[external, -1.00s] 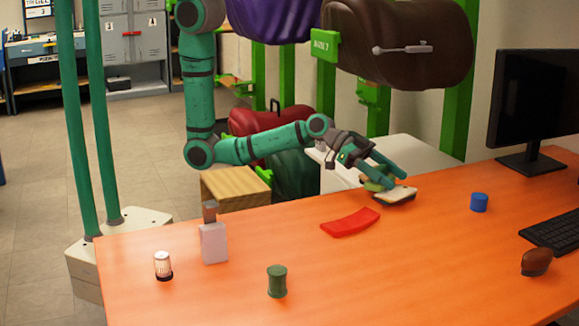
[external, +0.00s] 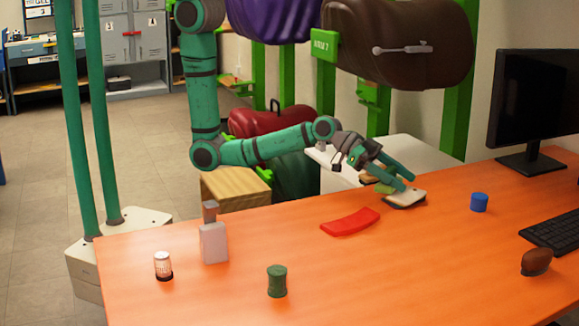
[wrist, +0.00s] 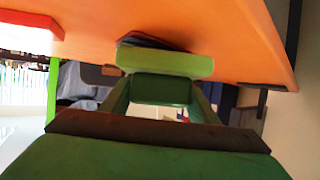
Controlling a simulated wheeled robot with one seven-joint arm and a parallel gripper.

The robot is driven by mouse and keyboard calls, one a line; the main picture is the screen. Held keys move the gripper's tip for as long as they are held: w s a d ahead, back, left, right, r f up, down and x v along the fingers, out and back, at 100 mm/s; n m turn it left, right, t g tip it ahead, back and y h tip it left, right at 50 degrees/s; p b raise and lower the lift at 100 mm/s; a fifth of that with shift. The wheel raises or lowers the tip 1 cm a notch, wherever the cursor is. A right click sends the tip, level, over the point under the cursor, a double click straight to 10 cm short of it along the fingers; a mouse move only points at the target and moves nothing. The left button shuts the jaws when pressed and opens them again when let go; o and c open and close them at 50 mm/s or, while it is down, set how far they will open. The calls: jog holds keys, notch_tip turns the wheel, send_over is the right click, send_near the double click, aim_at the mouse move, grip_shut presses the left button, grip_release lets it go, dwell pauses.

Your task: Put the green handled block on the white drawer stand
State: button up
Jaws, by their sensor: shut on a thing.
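My gripper (external: 396,187) is over the far edge of the orange table, tilted down to the right. It is shut on the green handled block (external: 405,200), whose pale, dark-edged base shows below the fingers. In the wrist view, the block's light green handle (wrist: 165,62) lies across the fingertips, with a dark part beyond it. I cannot tell whether the base touches the table. The white drawer stand (external: 410,150) is behind the table, beyond my gripper. Its front is partly hidden by my arm and the table.
The orange table (external: 400,270) holds a red curved piece (external: 350,222), a blue cylinder (external: 479,202), a green spool (external: 277,281), a bottle (external: 213,242) and a monitor (external: 535,110). Saddles, including a brown one (external: 405,50), hang on green posts behind. A wooden box (external: 235,190) stands left of the stand.

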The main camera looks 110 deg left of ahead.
jog(key=w+y, duration=0.1)
jog(key=w, duration=0.1)
jog(key=w+r+n, duration=0.1)
jog(key=w, duration=0.1)
jog(key=w+r+n+y, duration=0.1)
jog(key=w, duration=0.1)
jog(key=shift+w+y, duration=0.15)
jog(key=shift+y, duration=0.15)
jog(key=d, duration=0.2)
jog(key=d+h, duration=0.1)
jog(key=shift+s+d+r+m, duration=0.1)
jog(key=shift+s+r+m, duration=0.2)
jog(key=shift+s+r, duration=0.05)
jog(key=shift+s+d+r, duration=0.15)
jog(key=shift+d, duration=0.4)
jog(key=shift+s+d, duration=0.1)
jog(key=s+a+f, duration=0.1)
jog(key=s, duration=0.1)
jog(key=s+a+f+m+h, duration=0.1)
jog(key=s+a, duration=0.1)
jog(key=s, duration=0.1)
jog(key=s+a+f+m+h, duration=0.1)
jog(key=s, duration=0.1)
jog(key=shift+s+a+f, duration=0.1)
jog(key=shift+s+a, duration=0.2)
jog(key=shift+s+f+m+h, duration=0.1)
jog(key=shift+s+m+h, duration=0.2)
jog(key=shift+s+h, duration=0.3)
jog(key=shift+s, duration=0.1)
